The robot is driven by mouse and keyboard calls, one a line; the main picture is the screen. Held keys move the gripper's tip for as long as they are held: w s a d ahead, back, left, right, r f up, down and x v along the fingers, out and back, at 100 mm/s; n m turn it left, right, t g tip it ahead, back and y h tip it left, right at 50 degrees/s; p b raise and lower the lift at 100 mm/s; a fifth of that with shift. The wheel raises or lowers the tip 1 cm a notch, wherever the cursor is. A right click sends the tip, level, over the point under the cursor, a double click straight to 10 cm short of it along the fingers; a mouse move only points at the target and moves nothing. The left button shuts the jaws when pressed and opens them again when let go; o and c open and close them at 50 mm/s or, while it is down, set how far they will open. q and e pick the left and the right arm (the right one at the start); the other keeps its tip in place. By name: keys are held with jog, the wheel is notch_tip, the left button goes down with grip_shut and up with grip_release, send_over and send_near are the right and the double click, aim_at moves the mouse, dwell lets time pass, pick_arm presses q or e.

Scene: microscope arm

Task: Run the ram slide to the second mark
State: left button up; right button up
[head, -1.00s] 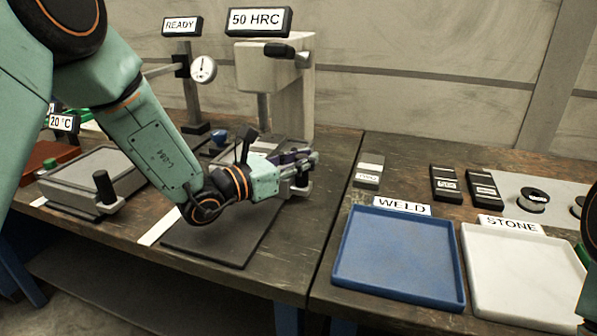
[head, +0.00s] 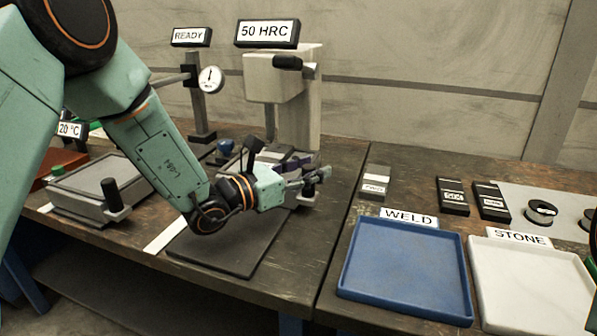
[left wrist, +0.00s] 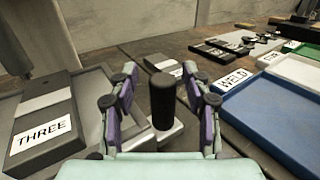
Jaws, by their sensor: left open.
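My left gripper (head: 312,179) is over the near side of the slide under the 50 HRC tester. In the left wrist view its open fingers (left wrist: 163,92) stand on either side of an upright black handle (left wrist: 162,101), with no clear grip on it. The handle rises from a grey lug at the side of a grey slide (left wrist: 93,91). A dark block marked THREE (left wrist: 44,127) lies on that slide. In the head view the gripper partly hides handle and slide. No marks on the slide can be made out. My right gripper is not in view.
The tester (head: 296,95) stands behind the gripper. A dial gauge stand (head: 198,105) and another grey slide with a black handle (head: 112,196) are to the left. A blue WELD tray (head: 350,258) and a white STONE tray (head: 483,290) are on the right bench.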

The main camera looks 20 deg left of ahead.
pick_arm(q)
jog(key=v, duration=0.7)
jog(key=shift+s+a+r, duration=0.1)
jog(key=shift+s+a, duration=0.05)
jog(key=shift+a, duration=0.05)
jog(key=shift+s+a, duration=0.35)
jog(key=shift+s, duration=0.3)
jog(key=shift+s+a, duration=0.45)
jog(key=shift+v, duration=0.8)
jog(key=shift+d, duration=0.15)
jog(key=shift+s, duration=0.1)
